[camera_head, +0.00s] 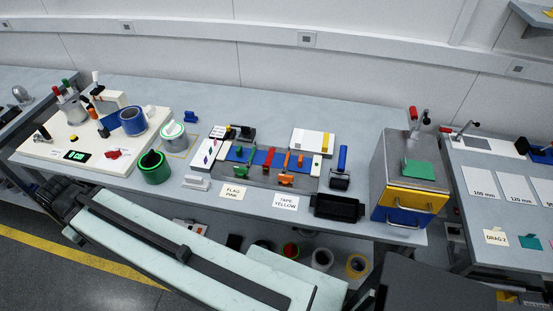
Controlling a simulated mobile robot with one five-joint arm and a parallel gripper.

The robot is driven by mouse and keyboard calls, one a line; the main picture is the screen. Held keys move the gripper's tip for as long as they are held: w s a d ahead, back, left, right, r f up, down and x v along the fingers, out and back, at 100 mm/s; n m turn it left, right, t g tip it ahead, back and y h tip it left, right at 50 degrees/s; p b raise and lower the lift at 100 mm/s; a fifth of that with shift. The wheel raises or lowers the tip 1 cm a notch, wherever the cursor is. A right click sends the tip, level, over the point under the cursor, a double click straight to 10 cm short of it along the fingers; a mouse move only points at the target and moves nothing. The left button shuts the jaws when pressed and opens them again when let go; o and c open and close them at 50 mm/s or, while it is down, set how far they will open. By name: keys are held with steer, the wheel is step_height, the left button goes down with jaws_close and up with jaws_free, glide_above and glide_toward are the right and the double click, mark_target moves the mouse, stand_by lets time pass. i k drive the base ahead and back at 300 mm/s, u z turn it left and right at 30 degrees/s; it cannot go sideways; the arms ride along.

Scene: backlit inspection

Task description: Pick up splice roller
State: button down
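What looks like the splice roller (342,160) stands on the grey bench, right of centre. It has an upright blue handle above a dark, blocky lower part. It is too small in the picture to make out the roller itself. It stands apart from the black tray in front of it and the metal box to its right. My gripper is not in view.
A black open tray (338,208) sits at the bench's front edge. A metal box (410,178) with yellow and blue drawers is to the right. A grey fixture (262,178) with coloured clamps lies left.

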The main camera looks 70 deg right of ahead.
mark_target(340, 171)
steer(key=z, duration=2.5)
steer(key=k, duration=0.5)
steer(key=u, duration=0.35)
steer(key=i, duration=0.5)
steer(key=u, duration=0.05)
